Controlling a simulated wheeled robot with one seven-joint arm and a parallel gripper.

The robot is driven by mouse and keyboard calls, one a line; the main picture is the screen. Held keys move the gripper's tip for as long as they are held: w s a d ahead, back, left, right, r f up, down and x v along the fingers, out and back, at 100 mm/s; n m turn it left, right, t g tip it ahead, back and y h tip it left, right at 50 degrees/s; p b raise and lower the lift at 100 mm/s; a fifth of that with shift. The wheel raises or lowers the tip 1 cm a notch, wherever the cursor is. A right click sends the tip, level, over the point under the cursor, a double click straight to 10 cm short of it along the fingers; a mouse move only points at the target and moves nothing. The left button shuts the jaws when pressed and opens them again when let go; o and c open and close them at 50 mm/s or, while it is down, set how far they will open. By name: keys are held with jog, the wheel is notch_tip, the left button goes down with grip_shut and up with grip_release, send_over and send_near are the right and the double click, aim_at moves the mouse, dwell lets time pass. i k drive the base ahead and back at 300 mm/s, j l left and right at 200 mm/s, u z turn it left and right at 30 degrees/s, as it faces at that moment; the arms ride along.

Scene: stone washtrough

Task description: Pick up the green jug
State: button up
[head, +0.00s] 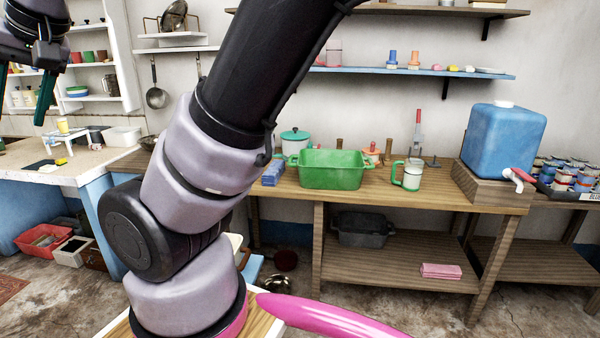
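A pale jug with green bands and a green handle (411,175) stands upright on the wooden workbench, just right of a green tub. It is the only jug-like thing with green on it that I can make out. My gripper (22,100) is at the upper left edge of the view, partly cut off, with its fingers pointing down. Its fingers are apart with nothing seen between them. It is far to the left of the jug, and my arm crosses the middle left of the view.
The green tub (332,171) stands close left of the jug on the workbench (455,193). A blue water container (503,138) with a pink tap is to the right. A blue shelf (440,73) hangs above. A pink curved bar (330,318) crosses the bottom.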

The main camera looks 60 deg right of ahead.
aim_at(414, 170)
jog(key=z, duration=3.1)
